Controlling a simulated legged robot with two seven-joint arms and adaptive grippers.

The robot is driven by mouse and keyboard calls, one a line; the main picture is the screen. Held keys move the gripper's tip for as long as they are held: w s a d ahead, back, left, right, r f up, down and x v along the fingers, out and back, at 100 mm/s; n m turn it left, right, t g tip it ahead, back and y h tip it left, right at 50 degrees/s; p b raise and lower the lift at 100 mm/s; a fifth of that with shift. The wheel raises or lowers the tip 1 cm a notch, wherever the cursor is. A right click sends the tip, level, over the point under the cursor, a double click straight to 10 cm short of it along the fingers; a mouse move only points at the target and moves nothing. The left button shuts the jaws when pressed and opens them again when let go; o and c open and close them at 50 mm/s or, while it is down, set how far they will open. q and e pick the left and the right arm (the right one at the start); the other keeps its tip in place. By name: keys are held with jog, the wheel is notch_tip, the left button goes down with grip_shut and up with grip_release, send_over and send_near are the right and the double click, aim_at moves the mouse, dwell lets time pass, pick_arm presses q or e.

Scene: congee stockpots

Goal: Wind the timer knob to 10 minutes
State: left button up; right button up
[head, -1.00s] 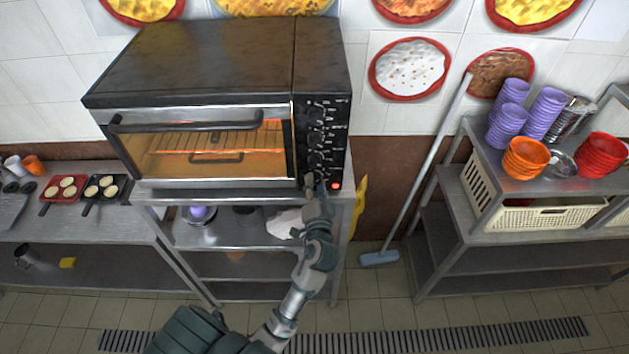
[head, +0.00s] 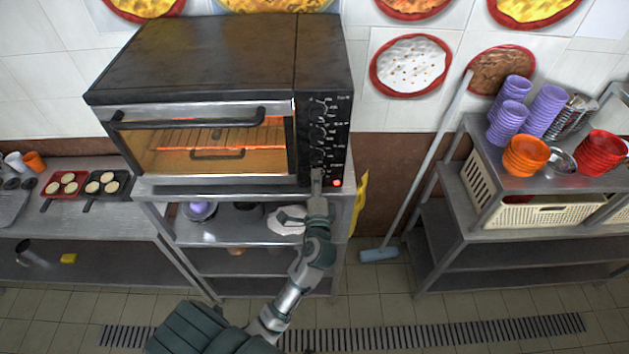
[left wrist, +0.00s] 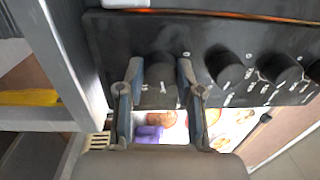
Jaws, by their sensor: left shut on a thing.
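The oven (head: 205,60) stands on a metal shelf unit, with a column of black knobs on its right-hand panel (head: 330,110). My left gripper (head: 317,180) is at the lowest knob of that panel, beside a lit red lamp (head: 337,182). In the left wrist view, the two fingers of my left gripper (left wrist: 159,84) lie on either side of the dark lowest knob (left wrist: 160,70), shut on it. In the head view the gripper mostly hides this knob, and its setting cannot be read. My right gripper is not in view.
More knobs (left wrist: 225,68) sit close beside the gripper. The glass oven door (head: 205,145) is closed and glowing inside. A rack with purple bowls (head: 510,112) and orange bowls (head: 526,154) stands at right. A squeegee (head: 380,254) leans between.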

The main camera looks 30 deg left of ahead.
pick_arm(q)
jog(key=shift+d+f+m, duration=0.2)
jog(key=shift+f+m, duration=0.15)
jog(key=shift+m, duration=0.05)
jog(key=o, duration=1.2)
jog(key=shift+c, duration=0.2)
jog(key=shift+d+r, duration=0.1)
jog(key=shift+d, duration=0.1)
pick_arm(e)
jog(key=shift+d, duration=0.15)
pick_arm(q)
jog(key=v, duration=1.2)
jog(key=shift+d, duration=0.3)
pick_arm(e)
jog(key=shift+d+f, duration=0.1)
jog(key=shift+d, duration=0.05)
pick_arm(q)
jog(key=shift+w+a, duration=0.1)
jog(key=shift+a, duration=0.15)
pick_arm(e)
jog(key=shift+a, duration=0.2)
